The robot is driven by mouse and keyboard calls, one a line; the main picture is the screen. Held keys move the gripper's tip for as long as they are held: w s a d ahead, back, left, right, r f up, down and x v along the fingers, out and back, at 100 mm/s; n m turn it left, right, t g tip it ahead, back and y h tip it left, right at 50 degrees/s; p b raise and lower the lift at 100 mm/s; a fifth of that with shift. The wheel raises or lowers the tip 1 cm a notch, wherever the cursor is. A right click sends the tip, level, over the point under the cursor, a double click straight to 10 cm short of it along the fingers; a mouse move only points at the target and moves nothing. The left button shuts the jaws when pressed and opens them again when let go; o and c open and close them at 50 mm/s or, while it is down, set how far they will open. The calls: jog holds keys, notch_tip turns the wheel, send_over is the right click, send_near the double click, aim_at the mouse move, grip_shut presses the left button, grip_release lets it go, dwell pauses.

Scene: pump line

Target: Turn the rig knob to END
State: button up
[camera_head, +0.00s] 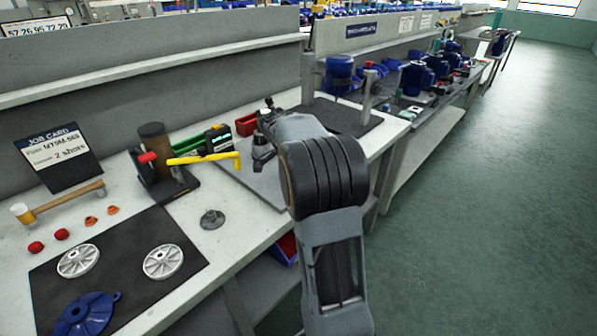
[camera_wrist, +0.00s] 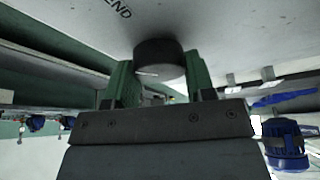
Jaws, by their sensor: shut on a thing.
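The rig knob (camera_wrist: 160,58) is a dark round knob in the wrist view, on a pale grey panel (camera_wrist: 195,22). A short light mark shows on its near rim. The word END (camera_wrist: 118,9) is printed on the panel, above and left of the knob. My gripper (camera_wrist: 159,76) has its two green-padded fingers on either side of the knob, shut on it. The knob cannot be made out in the head view.
Left of my arm are a yellow bent handle (camera_head: 205,159), a brown cylinder on a black stand (camera_head: 155,145), a mallet (camera_head: 60,203) and a black mat (camera_head: 125,280) with metal discs. A blue motor (camera_head: 340,73) stands behind. The floor (camera_head: 500,170) at right is clear.

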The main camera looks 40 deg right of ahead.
jog(key=m+g, duration=0.1)
jog(key=m, duration=0.2)
jog(key=shift+m+g+y+p, duration=0.6)
jog(key=shift+m+p, duration=0.05)
jog(key=shift+m, duration=0.95)
jog(key=o, duration=0.9)
jog(key=p+v, duration=0.3)
jog(key=v, duration=1)
jog(key=shift+w+a+r, duration=0.1)
jog(key=shift+w+r, duration=0.1)
jog(key=shift+r, duration=0.1)
